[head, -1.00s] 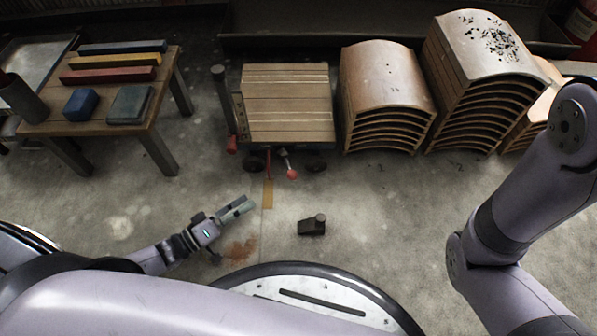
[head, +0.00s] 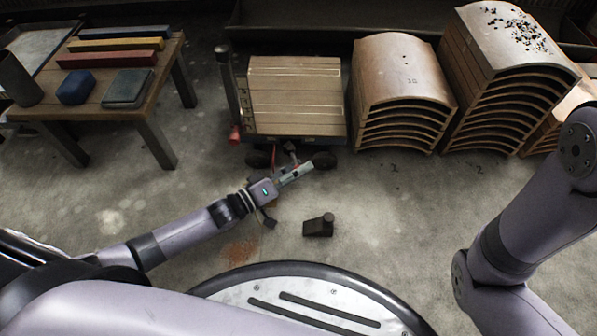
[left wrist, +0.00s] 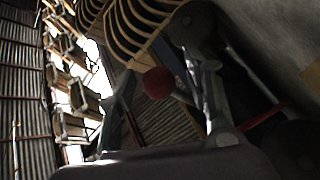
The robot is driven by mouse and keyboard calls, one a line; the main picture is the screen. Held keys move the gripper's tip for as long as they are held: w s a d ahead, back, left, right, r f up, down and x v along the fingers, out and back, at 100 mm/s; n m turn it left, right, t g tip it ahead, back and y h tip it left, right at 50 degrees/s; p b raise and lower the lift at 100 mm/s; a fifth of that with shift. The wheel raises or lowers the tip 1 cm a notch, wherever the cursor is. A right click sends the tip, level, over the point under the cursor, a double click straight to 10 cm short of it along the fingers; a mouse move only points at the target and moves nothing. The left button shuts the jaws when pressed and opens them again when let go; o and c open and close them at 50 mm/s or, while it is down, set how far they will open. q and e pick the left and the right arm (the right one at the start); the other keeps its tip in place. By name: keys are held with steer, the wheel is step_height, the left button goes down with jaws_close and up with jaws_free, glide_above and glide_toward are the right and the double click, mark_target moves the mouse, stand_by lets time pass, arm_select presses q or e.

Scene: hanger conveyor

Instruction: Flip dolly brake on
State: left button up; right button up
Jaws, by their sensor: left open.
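The dolly (head: 297,138) stands on the floor at the top middle of the head view, with wooden boards stacked on it and dark wheels below. My left gripper (head: 298,173) is open at the dolly's near lower edge, between its near wheels. It covers the brake lever's red knob in the head view. In the left wrist view the round red knob (left wrist: 158,82) appears between the gripper's fingers, seemingly just ahead of them; I cannot tell whether they touch it. My right gripper is out of view; only that arm shows at the right.
A dark wedge-like block (head: 319,226) lies on the floor in front of the dolly. Stacks of curved wooden pieces (head: 402,75) stand right of it. A wooden table (head: 140,115) with colored bars and blocks stands at the left. An upright handle post (head: 228,88) rises at the dolly's left.

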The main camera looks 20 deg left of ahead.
arm_select(q)
steer(key=shift+c, duration=0.5)
steer(key=shift+r, duration=0.1)
jaws_close()
steer(key=shift+d+r, duration=0.1)
